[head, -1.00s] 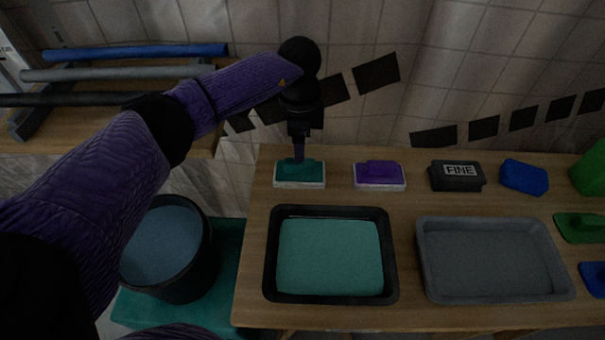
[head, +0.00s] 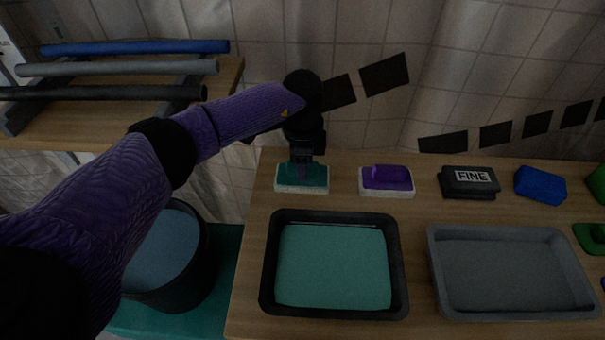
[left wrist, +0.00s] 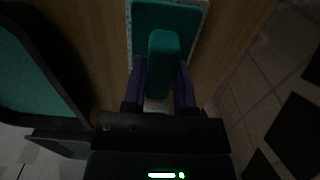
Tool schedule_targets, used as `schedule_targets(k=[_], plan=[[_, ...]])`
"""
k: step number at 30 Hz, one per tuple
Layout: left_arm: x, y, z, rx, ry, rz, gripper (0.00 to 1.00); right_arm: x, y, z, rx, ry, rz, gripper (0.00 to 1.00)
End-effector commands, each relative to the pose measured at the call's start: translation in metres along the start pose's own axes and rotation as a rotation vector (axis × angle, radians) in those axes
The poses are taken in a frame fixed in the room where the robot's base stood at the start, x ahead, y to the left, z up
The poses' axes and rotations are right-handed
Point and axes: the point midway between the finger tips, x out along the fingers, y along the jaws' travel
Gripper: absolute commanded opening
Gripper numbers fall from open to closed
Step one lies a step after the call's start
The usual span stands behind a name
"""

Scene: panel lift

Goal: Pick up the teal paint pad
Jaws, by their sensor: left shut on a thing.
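The teal paint pad (head: 316,184) has a teal top and a pale, speckled base. It sits at the back left of the wooden table, behind the black tray. My left gripper (head: 302,168) is above it, pointing down. In the left wrist view the two purple fingers of my left gripper (left wrist: 160,85) stand on either side of the pad's raised teal handle (left wrist: 163,52), shut on it. The teal pad's flat top also shows there (left wrist: 185,16). I cannot tell whether the pad's base is clear of the table. My right gripper is not in view.
A black tray of teal paint (head: 265,265) and a grey tray (head: 440,270) stand in front. A purple pad (head: 387,180), a black "FINE" block (head: 470,182) and a blue block (head: 540,184) line the back to the right. A dark bucket (head: 195,265) stands left of the table.

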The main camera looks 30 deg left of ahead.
Motion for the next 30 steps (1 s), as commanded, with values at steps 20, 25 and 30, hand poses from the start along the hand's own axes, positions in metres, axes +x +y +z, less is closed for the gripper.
schedule_targets(k=[20,25,30], plan=[[-0.099,-0.001,0.0,-0.001,0.002,-0.004,0.0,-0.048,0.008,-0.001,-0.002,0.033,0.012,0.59],[-0.101,0.0,0.0,-0.001,0.0,0.0,0.0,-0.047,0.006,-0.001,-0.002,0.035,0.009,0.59],[-0.1,0.0,0.0,-0.001,0.0,0.0,0.22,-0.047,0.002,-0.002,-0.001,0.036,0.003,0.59]])
